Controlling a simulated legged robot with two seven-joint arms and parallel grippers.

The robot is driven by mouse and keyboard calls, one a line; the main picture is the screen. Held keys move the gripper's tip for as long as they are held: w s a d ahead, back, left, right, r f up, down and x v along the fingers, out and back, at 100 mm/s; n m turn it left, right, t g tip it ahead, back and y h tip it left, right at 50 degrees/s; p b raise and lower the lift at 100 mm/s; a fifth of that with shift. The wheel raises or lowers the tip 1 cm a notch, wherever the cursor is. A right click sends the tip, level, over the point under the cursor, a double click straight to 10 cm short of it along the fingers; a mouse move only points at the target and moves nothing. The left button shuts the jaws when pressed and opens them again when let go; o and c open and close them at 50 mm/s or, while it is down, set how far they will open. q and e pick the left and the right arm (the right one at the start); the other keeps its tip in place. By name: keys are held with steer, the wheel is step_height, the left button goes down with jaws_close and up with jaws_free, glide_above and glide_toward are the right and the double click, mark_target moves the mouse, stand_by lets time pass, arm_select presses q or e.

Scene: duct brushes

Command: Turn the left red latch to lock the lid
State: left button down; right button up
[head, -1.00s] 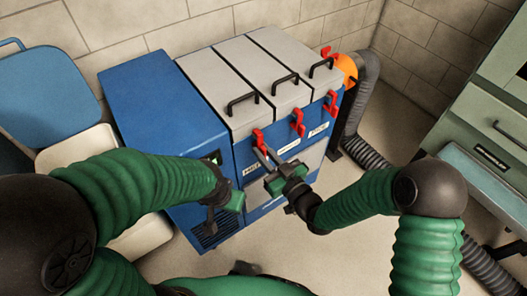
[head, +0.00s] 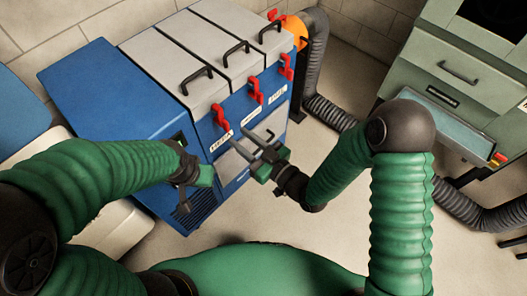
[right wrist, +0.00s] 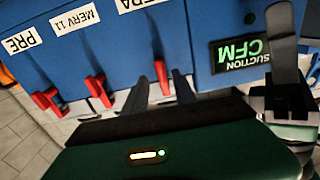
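The blue cabinet (head: 120,110) has three grey lids, all lying flat, with red latches along the front edge. The left red latch (head: 222,119) sits on the left lid (head: 165,72), its lower end pointing down over the blue front. My right gripper (head: 240,138) is open and empty, just below and right of that latch, apart from it. In the right wrist view, the left latch (right wrist: 161,78) shows between the two dark fingers (right wrist: 160,92). My left gripper (head: 190,185) is by the cabinet's lower left section; its finger opening is unclear.
The middle latch (head: 255,92) and right latch (head: 286,68) are along the same edge. Black handles (head: 197,80) stand on the lids. A grey hose (head: 312,70) runs behind the right side. A green-grey machine (head: 455,75) stands right; floor (head: 330,105) lies between.

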steer(key=p+v, duration=0.1)
steer(key=v, duration=0.9)
